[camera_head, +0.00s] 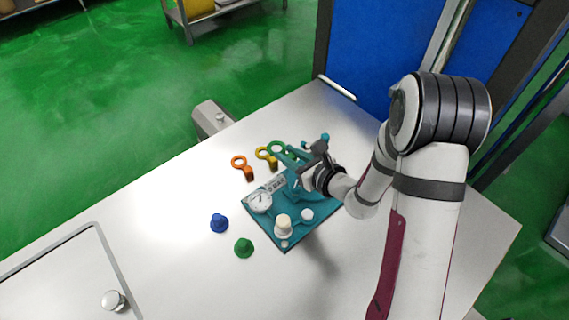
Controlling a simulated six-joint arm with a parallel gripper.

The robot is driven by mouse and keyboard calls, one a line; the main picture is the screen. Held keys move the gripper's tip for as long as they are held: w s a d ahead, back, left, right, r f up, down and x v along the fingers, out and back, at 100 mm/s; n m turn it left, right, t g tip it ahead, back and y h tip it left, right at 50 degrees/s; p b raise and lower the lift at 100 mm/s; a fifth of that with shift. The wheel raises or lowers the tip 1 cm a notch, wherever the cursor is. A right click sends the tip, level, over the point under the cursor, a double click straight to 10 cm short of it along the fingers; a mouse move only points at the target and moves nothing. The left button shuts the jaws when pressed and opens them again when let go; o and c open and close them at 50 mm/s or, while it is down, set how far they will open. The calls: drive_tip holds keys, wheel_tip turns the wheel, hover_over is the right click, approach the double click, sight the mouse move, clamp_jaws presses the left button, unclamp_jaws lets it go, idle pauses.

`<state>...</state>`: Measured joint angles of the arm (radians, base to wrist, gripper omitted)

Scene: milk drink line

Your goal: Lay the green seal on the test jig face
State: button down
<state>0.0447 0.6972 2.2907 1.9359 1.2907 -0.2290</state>
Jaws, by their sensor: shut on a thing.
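The green seal (278,148) is a ring with a tab, at the far side of the table. It reaches left from my gripper (303,160), which is shut on its tab end as far as I can tell; the fingertips are partly hidden. The ring appears raised, overlapping the yellow ring in the picture. The test jig (266,222) is a teal plate in the middle of the table, with a dial gauge (260,201), a cream knob (283,222) and a white round piece (307,214). My gripper is over its far right part, hiding some of it.
An orange ring piece (240,163) and a yellow ring piece (263,154) stand beyond the jig. A blue cap (219,223) and a green cap (243,247) lie left of it. The white table (160,225) is clear further left, up to a lidded panel with a knob (113,300).

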drive_tip(key=s+d, duration=0.1)
drive_tip(key=d, duration=0.9)
drive_tip(key=shift+n, duration=0.3)
drive_tip(key=shift+s+a+f, duration=0.1)
drive_tip(key=shift+s+f, duration=0.05)
drive_tip(key=shift+f, duration=3.95)
drive_tip(key=shift+f+g, duration=0.3)
drive_tip(key=shift+f, duration=0.45)
drive_tip(key=c, duration=0.7)
unclamp_jaws()
drive_tip(key=shift+o, duration=0.5)
drive_tip(key=shift+r, duration=0.1)
drive_tip(key=v, duration=1.6)
drive_tip(key=shift+r, duration=0.15)
